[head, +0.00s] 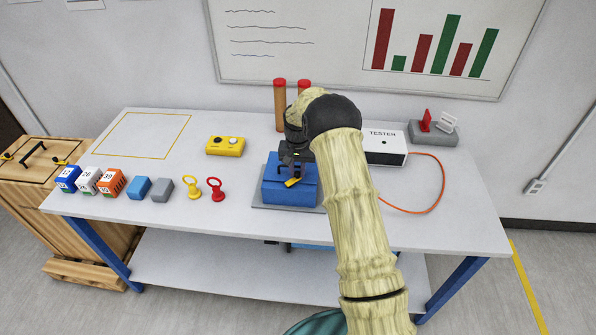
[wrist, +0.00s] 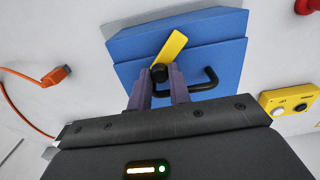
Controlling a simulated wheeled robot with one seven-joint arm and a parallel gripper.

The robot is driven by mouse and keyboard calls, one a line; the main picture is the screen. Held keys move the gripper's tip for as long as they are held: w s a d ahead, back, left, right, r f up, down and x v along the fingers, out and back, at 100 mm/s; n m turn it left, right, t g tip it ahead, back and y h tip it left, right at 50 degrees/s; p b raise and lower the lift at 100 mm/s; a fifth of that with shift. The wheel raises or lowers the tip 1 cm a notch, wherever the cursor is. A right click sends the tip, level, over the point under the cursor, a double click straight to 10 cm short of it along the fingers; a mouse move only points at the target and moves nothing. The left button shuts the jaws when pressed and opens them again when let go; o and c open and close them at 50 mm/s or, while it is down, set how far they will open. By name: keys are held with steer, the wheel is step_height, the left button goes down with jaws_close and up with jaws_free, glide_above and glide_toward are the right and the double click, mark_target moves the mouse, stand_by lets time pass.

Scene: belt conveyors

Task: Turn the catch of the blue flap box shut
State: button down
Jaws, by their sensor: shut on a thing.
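The blue flap box (head: 280,190) sits on a grey base plate near the middle of the bench; it fills the top middle of the wrist view (wrist: 215,55). Its catch, a yellow bar (wrist: 172,46) with a black knob at its lower end, lies slanted across the box front. A black bow handle (wrist: 212,79) is beside it. My gripper (wrist: 159,78) has its two fingers on either side of the black knob, shut on the catch. In the head view my gripper (head: 292,170) is over the box, and my arm covers the box's right side.
A yellow button box (head: 225,146) stands behind left. A white tester (head: 386,147) with an orange cable is behind right. Two red-capped brown cylinders (head: 280,108) stand behind the box. Several blocks and two rings lie along the left front. The bench's right front is clear.

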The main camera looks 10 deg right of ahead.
mark_target(297, 172)
steer(key=c, duration=1.3)
jaws_free()
step_height(297, 172, up, 18)
steer(key=b, duration=0.3)
steer(key=shift+f, duration=0.25)
